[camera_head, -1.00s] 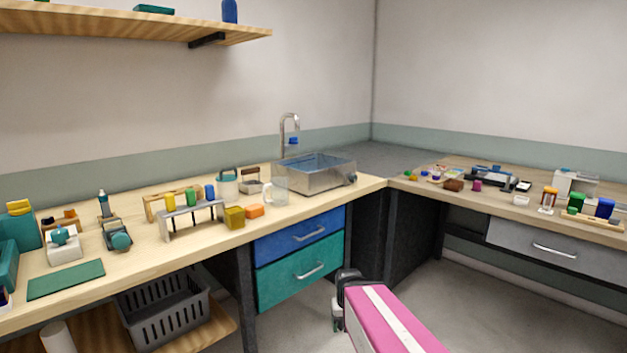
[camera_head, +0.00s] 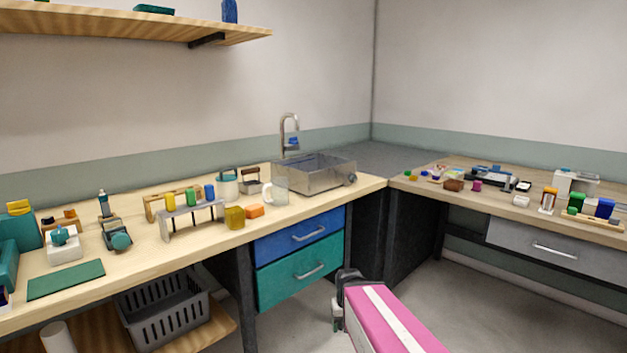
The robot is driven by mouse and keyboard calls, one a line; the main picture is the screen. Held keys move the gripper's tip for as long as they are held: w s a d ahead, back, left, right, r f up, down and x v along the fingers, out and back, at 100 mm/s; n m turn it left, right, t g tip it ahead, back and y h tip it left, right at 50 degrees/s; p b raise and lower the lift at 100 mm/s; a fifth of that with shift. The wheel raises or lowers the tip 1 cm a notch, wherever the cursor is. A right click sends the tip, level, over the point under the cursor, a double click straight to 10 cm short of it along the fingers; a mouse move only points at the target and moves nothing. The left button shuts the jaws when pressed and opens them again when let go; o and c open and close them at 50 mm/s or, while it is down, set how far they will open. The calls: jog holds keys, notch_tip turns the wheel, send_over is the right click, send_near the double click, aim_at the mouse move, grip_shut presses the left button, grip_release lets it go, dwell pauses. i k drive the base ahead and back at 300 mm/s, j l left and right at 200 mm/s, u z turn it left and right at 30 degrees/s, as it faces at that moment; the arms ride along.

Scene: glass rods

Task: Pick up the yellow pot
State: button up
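A small upright yellow cylinder (camera_head: 170,201), the closest match to the yellow pot, stands at the left end of a grey rack (camera_head: 192,217) on the left counter. A green and a blue cylinder stand to its right. A dark yellow block (camera_head: 234,217) sits just right of the rack. My pink and white arm is at the lower middle. The dark end with my gripper (camera_head: 337,315) is low in front of the drawers, well below the counter and far from the yellow cylinder. Its fingers are too small and hidden to read.
An orange block (camera_head: 255,211), a clear mug (camera_head: 275,191) and a metal sink (camera_head: 315,174) stand right of the rack. A green mat (camera_head: 66,280) lies at left. The right counter (camera_head: 485,204) holds many small items. Floor between the counters is clear.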

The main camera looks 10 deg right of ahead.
aim_at(234, 217)
jog(key=j+z, duration=0.1)
jog(key=j, duration=0.45)
jog(key=k+j, duration=0.15)
jog(key=j, duration=0.4)
jog(key=j+z, duration=0.15)
jog(key=j, duration=0.4)
jog(key=k+j, duration=0.15)
jog(key=j, duration=0.35)
jog(key=z, duration=0.05)
